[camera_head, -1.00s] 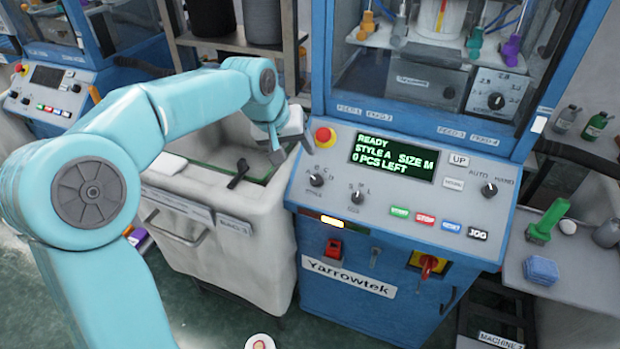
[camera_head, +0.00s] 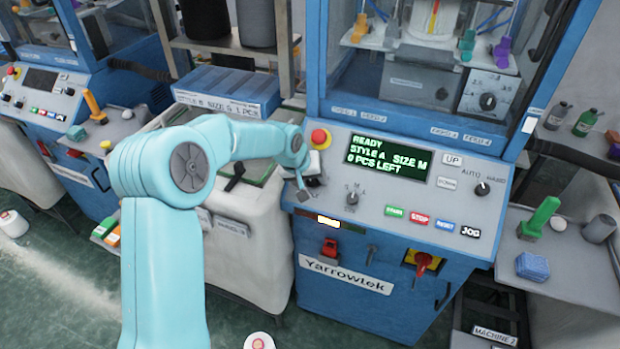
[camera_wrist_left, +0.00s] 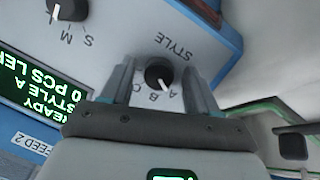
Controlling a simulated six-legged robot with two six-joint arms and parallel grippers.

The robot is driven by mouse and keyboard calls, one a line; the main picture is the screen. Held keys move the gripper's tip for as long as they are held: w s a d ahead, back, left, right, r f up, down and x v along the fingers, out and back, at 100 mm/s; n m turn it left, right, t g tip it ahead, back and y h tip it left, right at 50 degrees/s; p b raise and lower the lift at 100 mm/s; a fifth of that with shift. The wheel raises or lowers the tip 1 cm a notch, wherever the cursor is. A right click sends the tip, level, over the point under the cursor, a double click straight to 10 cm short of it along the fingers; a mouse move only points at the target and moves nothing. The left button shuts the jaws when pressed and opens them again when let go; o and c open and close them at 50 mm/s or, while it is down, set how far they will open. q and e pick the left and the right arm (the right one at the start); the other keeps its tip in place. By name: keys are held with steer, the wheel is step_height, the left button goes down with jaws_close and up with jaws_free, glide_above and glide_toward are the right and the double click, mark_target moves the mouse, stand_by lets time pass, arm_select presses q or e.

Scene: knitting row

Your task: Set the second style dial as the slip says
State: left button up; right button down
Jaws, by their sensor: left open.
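The style dial (camera_wrist_left: 158,74) is a black knob with a white pointer turned towards A, beside the letters A, B, C. My left gripper (camera_head: 303,190) is at the left end of the machine's panel. In the left wrist view its open fingers stand on both sides of the dial, and I cannot tell whether they touch it. The screen (camera_head: 388,157) reads READY, STYLE A, SIZE M, 0 PCS LEFT. A slip (camera_head: 217,103) behind the bin seems to read STYLE B SIZE S 1 PCS.
The size dial (camera_head: 352,198) is to the right of the gripper. A red emergency button (camera_head: 320,138) is just above it. Coloured push buttons (camera_head: 420,219) and the auto/hand dial (camera_head: 482,188) lie further right. A grey bin (camera_head: 250,255) stands left of the machine.

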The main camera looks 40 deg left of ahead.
arm_select(q)
steer(key=shift+s+r, duration=0.1)
steer(key=shift+c, duration=0.3)
steer(key=shift+d, duration=0.1)
steer(key=c, duration=1)
